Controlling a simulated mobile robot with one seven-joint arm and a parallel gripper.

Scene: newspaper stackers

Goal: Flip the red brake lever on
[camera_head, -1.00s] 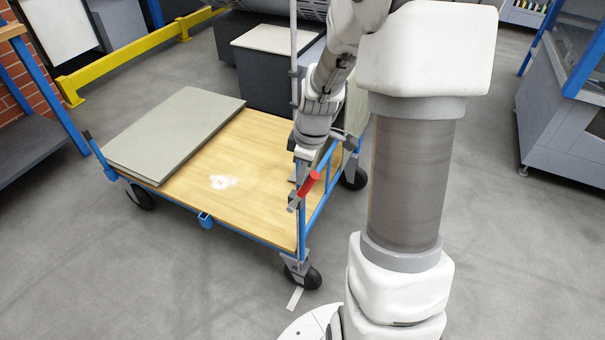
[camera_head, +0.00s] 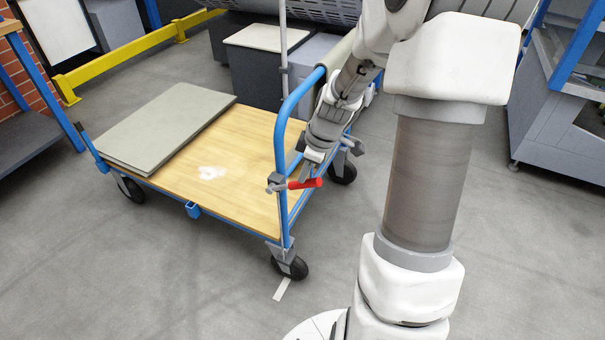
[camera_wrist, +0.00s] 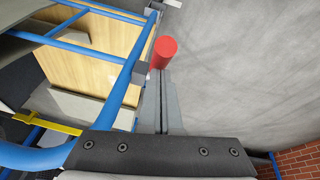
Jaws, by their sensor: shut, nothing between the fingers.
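The red brake lever (camera_head: 306,183) sits on a grey clamp (camera_head: 277,183) at the near upright of the blue cart handle (camera_head: 283,130). In the head view it points right, nearly level. My gripper (camera_head: 304,176) is shut and empty, its fingertips right at the lever, coming from above. In the wrist view the lever's red end (camera_wrist: 164,52) stands just beyond the closed fingertips (camera_wrist: 163,74). I cannot tell whether they touch it.
The cart's wooden deck (camera_head: 235,185) carries grey boards (camera_head: 170,125) at its left. A thin grey pole (camera_head: 284,60) rises behind the handle. A grey machine (camera_head: 560,130) stands at the right. The floor in front of the cart is clear.

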